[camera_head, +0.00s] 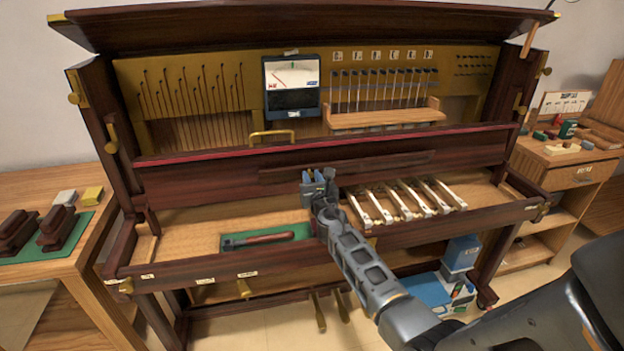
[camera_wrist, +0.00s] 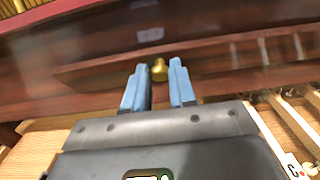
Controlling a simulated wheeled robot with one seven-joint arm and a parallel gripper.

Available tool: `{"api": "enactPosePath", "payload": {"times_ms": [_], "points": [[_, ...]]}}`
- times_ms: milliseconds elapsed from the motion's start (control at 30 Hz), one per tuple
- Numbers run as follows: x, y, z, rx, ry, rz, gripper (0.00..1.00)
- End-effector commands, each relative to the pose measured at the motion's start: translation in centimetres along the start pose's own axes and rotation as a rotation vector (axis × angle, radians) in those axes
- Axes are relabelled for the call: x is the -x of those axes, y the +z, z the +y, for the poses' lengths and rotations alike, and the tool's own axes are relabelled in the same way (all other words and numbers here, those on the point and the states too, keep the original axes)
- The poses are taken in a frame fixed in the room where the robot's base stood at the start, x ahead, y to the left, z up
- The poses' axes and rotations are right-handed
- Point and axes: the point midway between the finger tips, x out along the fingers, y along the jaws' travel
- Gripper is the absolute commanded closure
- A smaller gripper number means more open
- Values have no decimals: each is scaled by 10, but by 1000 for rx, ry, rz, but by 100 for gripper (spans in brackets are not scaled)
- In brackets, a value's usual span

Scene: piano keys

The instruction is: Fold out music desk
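The upright piano's dark red front fallboard holds a long, narrow dark wood panel, seemingly the music desk (camera_head: 375,166), lying flat against it. It also shows in the wrist view (camera_wrist: 235,58). A small brass knob (camera_wrist: 159,70) sits at the panel; in the head view it is hidden behind my gripper. My gripper (camera_head: 318,177) is in front of the panel's left part. In the wrist view its two blue fingers (camera_wrist: 158,78) are apart, with the knob showing between and just beyond their tips. Nothing is clearly held, and contact cannot be told.
Several white keys (camera_head: 405,203) stand on the key bed, right of my gripper. A green mat (camera_head: 265,235) with a wooden-handled tool (camera_head: 262,239) lies to the left. The raised lid (camera_head: 300,22) is above. Side tables (camera_head: 35,190) flank the piano.

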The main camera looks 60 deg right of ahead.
Motion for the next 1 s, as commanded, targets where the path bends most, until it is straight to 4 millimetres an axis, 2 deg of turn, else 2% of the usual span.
{"api": "enactPosePath", "payload": {"times_ms": [33, 233, 267, 1000], "points": [[0, 0, 0, 0, 0, 0, 80], [0, 0, 0, 0, 0, 0, 99], [0, 0, 0, 0, 0, 0, 100], [2, -15, 1, -1, 2, -121, 100]]}}
